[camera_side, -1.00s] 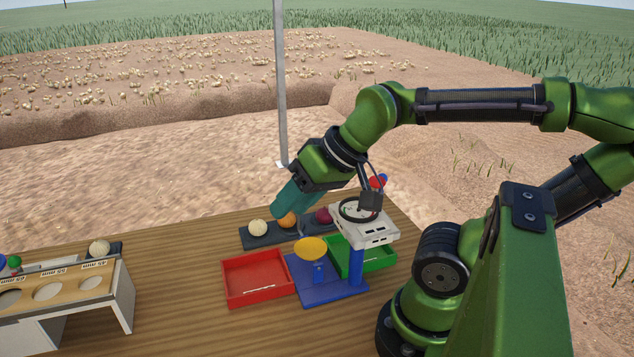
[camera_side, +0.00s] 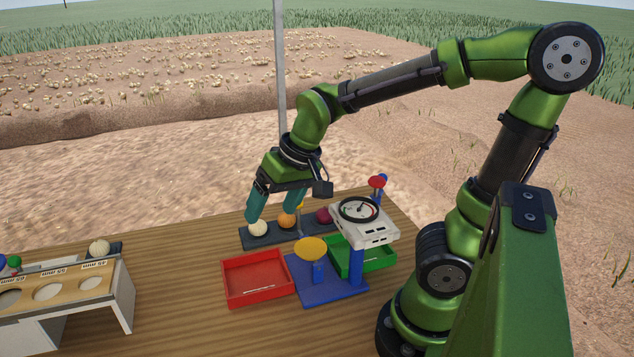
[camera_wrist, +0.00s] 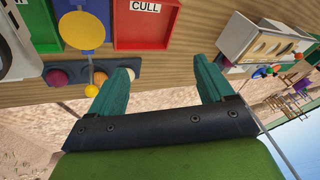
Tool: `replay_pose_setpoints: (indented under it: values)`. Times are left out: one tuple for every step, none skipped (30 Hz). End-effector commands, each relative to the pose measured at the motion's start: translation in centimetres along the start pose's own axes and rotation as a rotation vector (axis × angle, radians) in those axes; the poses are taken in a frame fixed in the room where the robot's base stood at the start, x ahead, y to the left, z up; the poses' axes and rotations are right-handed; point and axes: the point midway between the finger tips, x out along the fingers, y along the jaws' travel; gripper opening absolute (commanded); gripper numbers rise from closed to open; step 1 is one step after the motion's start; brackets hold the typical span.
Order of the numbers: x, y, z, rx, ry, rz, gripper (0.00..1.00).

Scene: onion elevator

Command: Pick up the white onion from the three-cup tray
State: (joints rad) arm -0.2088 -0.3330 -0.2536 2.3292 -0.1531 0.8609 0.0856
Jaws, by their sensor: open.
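The dark three-cup tray (camera_side: 274,239) lies near the table's far edge. The white onion (camera_side: 257,229) is in its left cup, the orange onion (camera_side: 286,220) in the middle and the red onion (camera_side: 323,215) in the right cup. My gripper (camera_side: 269,217) is open and points down over the tray's left half. In the side view, one teal finger overlaps the top of the white onion and the other is by the orange onion; contact cannot be told. In the wrist view, the left finger of my gripper (camera_wrist: 160,66) partly hides the white onion (camera_wrist: 130,73).
A red bin (camera_side: 256,278), marked CULL in the wrist view, stands in front of the tray. A blue stand with a yellow pan (camera_side: 312,248), a green bin (camera_side: 378,260) and a dial scale (camera_side: 362,219) are right of it. A sizing board (camera_side: 62,288) is at left.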

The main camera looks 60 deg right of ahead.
Motion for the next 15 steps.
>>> replay_pose_setpoints:
  values:
    - [1.5,0.8,-1.4,0.012,-0.015,0.053,0.81]
    - [2.1,1.5,-2.3,0.021,-0.015,0.085,0.81]
    - [2.9,2.3,-3.5,0.031,-0.011,0.128,0.81]
    - [3.4,2.9,-4.3,0.038,-0.006,0.159,0.81]
    - [3.9,3.6,-5.2,0.045,0.003,0.189,0.81]
    - [4.3,4.3,-6.2,0.053,0.016,0.227,0.81]
    - [4.5,4.9,-7.0,0.060,0.027,0.252,0.81]
    - [4.7,5.5,-7.7,0.067,0.040,0.275,0.81]
    - [4.8,6.2,-8.6,0.076,0.059,0.302,0.81]
    - [4.6,6.7,-9.5,0.086,0.079,0.320,0.81]
    - [4.3,7.1,-10.1,0.098,0.100,0.330,0.81]
    - [4.1,7.1,-10.5,0.105,0.117,0.330,0.81]
    - [4.3,7.2,-10.5,0.109,0.119,0.330,0.81]
    - [4.6,7.2,-10.5,0.113,0.119,0.329,0.81]
    - [5.1,7.4,-10.5,0.118,0.116,0.329,0.81]
